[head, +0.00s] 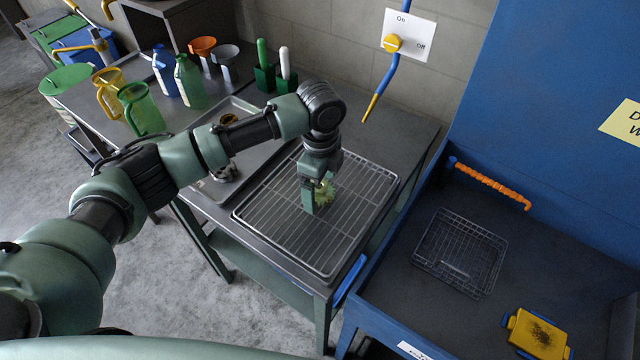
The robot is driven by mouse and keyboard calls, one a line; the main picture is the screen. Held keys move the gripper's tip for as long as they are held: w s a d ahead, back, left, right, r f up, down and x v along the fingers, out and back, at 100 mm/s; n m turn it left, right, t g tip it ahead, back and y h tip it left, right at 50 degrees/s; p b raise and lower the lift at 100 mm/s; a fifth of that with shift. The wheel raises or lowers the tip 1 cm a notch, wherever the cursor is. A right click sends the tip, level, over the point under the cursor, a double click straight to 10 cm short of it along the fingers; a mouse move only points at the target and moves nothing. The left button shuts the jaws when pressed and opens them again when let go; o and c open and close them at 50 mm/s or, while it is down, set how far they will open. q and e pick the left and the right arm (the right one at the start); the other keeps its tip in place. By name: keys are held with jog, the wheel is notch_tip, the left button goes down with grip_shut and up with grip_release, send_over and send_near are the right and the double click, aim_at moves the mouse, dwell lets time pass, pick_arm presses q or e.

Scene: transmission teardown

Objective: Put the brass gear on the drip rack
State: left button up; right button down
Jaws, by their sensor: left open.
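The drip rack (280,228) is a wire grid in a shallow tray on the dark metal table. My left gripper (318,197) points down over the middle of the rack, and its jaws are open. My right gripper is not in view.
A metal tray (205,190) with dark parts lies left of the rack, under my arm. Jugs, bottles, funnels and brushes stand behind it. At right, a blue wash basin holds a wire basket (460,252) and a yellow item (538,335). A blue-yellow hose hangs behind the table.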

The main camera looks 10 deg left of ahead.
aim_at(320, 187)
pick_arm(q)
notch_tip(320, 187, up, 12)
jog(key=b, duration=0.2)
jog(key=shift+r, duration=0.15)
dwell(0.5)
